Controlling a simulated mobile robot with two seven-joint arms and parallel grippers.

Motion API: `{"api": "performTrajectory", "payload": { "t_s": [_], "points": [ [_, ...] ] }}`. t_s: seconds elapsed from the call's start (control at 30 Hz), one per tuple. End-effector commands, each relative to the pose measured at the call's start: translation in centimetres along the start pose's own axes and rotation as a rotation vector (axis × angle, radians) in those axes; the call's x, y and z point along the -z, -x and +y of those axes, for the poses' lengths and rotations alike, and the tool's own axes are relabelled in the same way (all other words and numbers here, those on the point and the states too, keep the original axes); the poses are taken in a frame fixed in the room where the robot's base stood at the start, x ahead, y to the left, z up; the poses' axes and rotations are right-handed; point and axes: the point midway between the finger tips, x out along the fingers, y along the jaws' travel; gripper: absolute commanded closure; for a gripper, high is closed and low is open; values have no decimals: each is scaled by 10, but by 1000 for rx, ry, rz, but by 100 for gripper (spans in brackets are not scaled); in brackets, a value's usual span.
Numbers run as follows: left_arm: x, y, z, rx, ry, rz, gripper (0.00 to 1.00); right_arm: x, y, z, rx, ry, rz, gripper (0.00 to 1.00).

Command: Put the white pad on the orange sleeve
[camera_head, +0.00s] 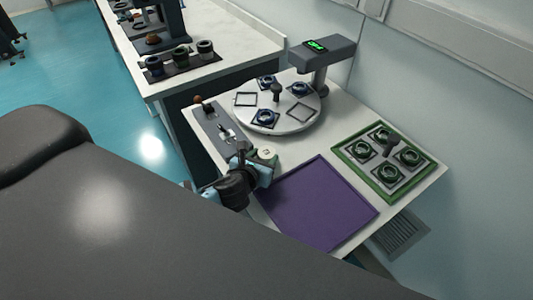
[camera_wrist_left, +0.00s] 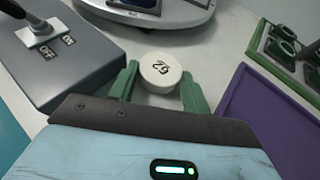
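The white pad (camera_head: 265,153) is a short round disc with a dark number on top, seen between the fingers of my left gripper (camera_head: 260,158). In the left wrist view the pad (camera_wrist_left: 160,71) lies between the tips of the two green fingers (camera_wrist_left: 160,82). The fingers are apart, one on each side of the pad and very close to it. I cannot tell whether they press on it or whether it is lifted off the table. I see no thing that is clearly an orange sleeve. My right gripper is not in view.
A purple mat (camera_head: 318,203) lies right of the gripper. Behind it are a round turntable (camera_head: 281,119) with several mounts and a grey switch box (camera_head: 212,125). A green-rimmed tray (camera_head: 428,175) stands at the right. Another white table (camera_head: 237,38) is at the back.

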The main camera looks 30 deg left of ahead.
Motion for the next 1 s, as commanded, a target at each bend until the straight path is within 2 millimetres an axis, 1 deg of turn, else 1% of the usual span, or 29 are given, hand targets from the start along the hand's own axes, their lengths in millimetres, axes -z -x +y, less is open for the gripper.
{"api": "performTrajectory", "payload": {
  "t_s": [0.03, 0.1, 0.27, 0.37, 0.47, 0.53, 0.7, 0.8, 0.9, 1.0],
  "points": [
    [0, 0, 0, 0, 0, 0, 71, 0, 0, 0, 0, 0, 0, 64],
    [0, 0, 0, 0, 0, 0, 78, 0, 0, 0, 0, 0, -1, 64],
    [0, 0, 0, 0, 0, 0, 79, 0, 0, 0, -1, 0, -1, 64],
    [-4, 2, 0, -1, -1, -1, 79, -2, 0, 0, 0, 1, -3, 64],
    [-15, 6, 0, 1, -1, -3, 79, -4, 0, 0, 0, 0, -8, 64],
    [-25, 10, 0, 2, -1, -3, 79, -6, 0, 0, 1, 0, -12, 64],
    [-58, 23, 0, 1, -1, -6, 79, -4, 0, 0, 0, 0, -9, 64],
    [-73, 30, 0, 1, -1, -4, 79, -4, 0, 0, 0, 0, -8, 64],
    [-84, 34, 0, 1, 0, -3, 79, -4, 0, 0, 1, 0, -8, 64],
    [-90, 37, 0, 0, -1, -1, 79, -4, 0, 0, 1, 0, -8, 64]
  ]
}}
